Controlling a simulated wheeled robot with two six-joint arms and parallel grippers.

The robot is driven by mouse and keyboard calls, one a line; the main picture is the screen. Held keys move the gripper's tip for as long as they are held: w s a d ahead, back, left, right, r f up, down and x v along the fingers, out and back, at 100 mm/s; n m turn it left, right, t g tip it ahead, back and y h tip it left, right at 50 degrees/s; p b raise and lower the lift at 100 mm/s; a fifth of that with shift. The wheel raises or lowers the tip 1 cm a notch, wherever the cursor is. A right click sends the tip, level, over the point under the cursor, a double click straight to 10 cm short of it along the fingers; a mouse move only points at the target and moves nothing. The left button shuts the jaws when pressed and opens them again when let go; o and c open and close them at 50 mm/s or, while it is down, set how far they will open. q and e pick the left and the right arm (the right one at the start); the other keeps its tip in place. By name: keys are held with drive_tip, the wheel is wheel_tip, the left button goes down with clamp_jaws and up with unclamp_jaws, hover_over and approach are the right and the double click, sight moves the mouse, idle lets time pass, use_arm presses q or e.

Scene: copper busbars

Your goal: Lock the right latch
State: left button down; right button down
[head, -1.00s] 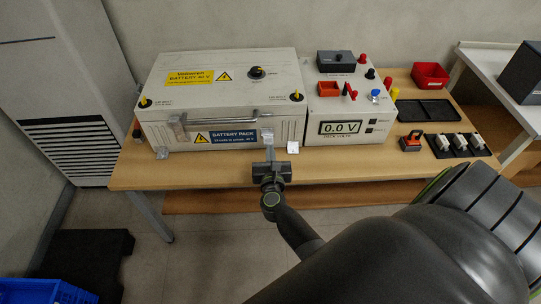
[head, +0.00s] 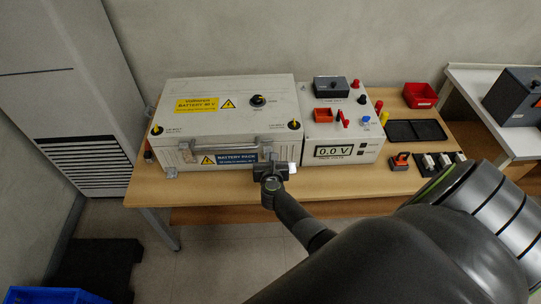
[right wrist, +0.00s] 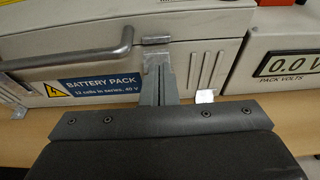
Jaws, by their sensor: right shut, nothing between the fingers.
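The battery case (head: 225,122) is a cream box with a closed lid, a grey front handle (head: 220,144) and a blue BATTERY PACK label. My right gripper (head: 268,153) is shut and empty at the case front, just left of that tab. The fingers hide part of the latch area. My left gripper is out of view.
The voltmeter unit (head: 342,150) reading 0.0 V stands right of the case. A red bin (head: 420,95), black tray (head: 415,131) and small connectors (head: 428,161) are farther right on the wooden table (head: 220,187). A left tab (head: 171,172) sticks out at the case's front left.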

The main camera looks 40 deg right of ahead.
sight(268, 138)
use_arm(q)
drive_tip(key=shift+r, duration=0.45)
use_arm(e)
drive_tip(key=shift+w+d+r, duration=0.45)
drive_tip(key=shift+w+r, duration=0.05)
drive_tip(key=shift+w, duration=0.25)
drive_tip(key=shift+w+d+r, duration=0.45)
drive_tip(key=shift+w+r, duration=0.05)
drive_tip(key=shift+w, duration=0.2)
